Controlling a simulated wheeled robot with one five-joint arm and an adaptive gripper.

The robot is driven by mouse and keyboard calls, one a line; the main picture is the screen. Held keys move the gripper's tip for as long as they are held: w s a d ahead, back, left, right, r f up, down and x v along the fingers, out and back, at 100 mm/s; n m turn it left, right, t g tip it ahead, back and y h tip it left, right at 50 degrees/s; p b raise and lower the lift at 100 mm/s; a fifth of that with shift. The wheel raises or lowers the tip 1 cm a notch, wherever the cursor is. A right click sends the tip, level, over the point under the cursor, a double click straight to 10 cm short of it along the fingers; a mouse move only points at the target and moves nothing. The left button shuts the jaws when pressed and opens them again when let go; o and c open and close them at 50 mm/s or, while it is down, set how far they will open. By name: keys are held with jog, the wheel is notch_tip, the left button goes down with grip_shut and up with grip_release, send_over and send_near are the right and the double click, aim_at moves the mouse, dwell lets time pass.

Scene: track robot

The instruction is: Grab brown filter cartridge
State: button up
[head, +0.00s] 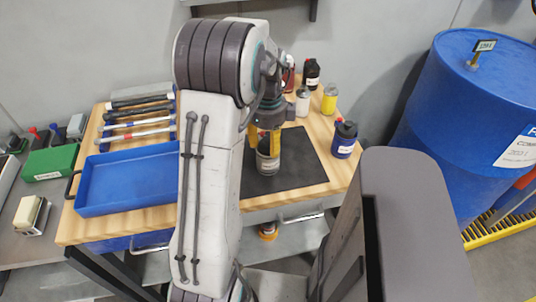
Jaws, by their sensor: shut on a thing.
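My gripper (267,138) points down over the black mat (305,165) on the workbench. Its yellow fingers are shut on a small upright cylinder, which I take to be the brown filter cartridge (267,164). The cartridge has a pale band around it, and the fingers hide its upper part. It is at or just above the mat; I cannot tell whether it touches. My arm hides part of the bench to the left of the mat.
A blue tray (128,205) and several hammers (140,123) lie at left. A dark blue bottle (344,138), a yellow can (329,99) and a pale can (303,102) stand around the mat's right and back. A blue drum (470,110) stands at right.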

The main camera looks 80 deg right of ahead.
jog(key=shift+c, duration=0.7)
jog(key=shift+r, duration=0.25)
notch_tip(320, 180, up, 10)
jog(key=shift+f+p, duration=0.25)
jog(key=shift+p, duration=0.15)
jog(key=shift+r+p, duration=2.05)
